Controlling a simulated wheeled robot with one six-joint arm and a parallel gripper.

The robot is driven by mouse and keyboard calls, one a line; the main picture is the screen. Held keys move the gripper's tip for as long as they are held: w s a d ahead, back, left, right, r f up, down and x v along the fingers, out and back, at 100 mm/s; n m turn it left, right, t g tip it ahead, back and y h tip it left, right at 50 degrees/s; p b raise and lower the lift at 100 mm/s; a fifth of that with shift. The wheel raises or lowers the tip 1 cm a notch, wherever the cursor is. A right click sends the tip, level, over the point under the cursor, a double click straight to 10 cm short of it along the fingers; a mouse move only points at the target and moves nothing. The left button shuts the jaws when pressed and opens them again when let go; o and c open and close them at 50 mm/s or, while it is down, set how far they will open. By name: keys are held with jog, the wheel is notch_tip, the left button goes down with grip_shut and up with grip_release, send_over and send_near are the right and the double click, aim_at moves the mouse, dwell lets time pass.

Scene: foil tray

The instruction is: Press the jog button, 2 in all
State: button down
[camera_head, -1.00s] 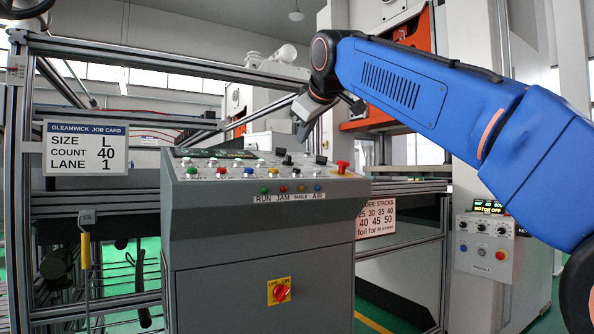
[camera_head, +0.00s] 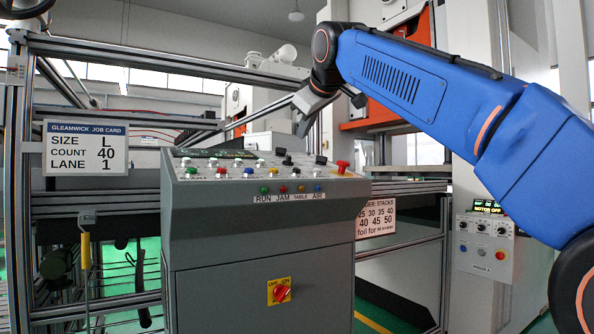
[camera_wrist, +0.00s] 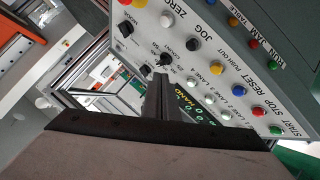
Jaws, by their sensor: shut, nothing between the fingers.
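The jog button (camera_wrist: 193,45) is a round black button on the sloped panel, beside the JOG label in the wrist view. A white button by the ZERO label (camera_wrist: 167,19) and a yellow button by PUSH OUT (camera_wrist: 216,67) stand on either side of it. My gripper (camera_wrist: 163,72) is shut and empty, with its fingertips to the lower left of the black button in the wrist view. In the head view my gripper (camera_head: 303,128) hangs above the back of the grey control console (camera_head: 260,225). Contact with the panel does not show.
Black selector knobs (camera_wrist: 164,60) stand close to my fingertips. A red mushroom button (camera_head: 342,167) rises at the console's right end. Metal frame rails (camera_head: 150,55) run behind the console. A job card (camera_head: 86,148) hangs at left, and a switch box (camera_head: 485,247) stands at right.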

jog(key=shift+w+a+f, duration=0.2)
jog(key=shift+w+f, duration=0.05)
jog(key=shift+f, duration=0.8)
jog(key=shift+w+a+f, duration=0.15)
jog(key=shift+w+f, duration=0.15)
jog(key=shift+f, duration=0.8)
jog(key=shift+w+a+f, duration=0.2)
jog(key=shift+w+f, duration=0.05)
jog(key=shift+f, duration=0.8)
jog(key=shift+w+a+f, duration=0.15)
jog(key=shift+w+f, duration=0.1)
jog(key=shift+f, duration=0.6)
dwell(0.4)
jog(key=shift+r, duration=0.1)
jog(key=shift+s+r, duration=0.2)
jog(key=shift+r, duration=0.55)
jog(key=shift+s+d+r, duration=0.2)
jog(key=shift+r, duration=0.6)
jog(key=shift+s+d+r, duration=0.15)
jog(key=shift+s+r, duration=0.05)
jog(key=shift+r, duration=0.6)
jog(key=shift+s+d+r, duration=0.2)
jog(key=shift+r, duration=0.6)
